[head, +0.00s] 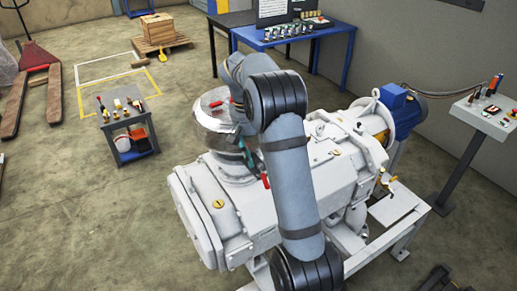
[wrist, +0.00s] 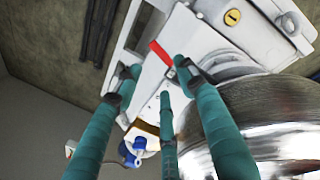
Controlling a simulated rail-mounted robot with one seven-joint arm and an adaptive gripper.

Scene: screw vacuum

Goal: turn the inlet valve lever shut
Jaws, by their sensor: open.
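The red-handled lever (head: 266,181) sticks out below the shiny metal housing (head: 208,118) on top of the white pump (head: 235,228). In the wrist view the red handle (wrist: 161,53) shows just beyond the fingertips, between the left and right ones, and the shiny housing (wrist: 265,115) fills the right side. My gripper (wrist: 158,78) has teal fingers spread open and empty. In the head view my gripper (head: 249,156) is beside the housing, partly hidden by my arm. I cannot tell whether a finger touches the lever.
A small tool cart (head: 128,132) stands left of the pump, and a blue workbench (head: 295,38) is behind. A control panel stand (head: 488,118) is at the right. Another red part (head: 216,104) sits on the housing top.

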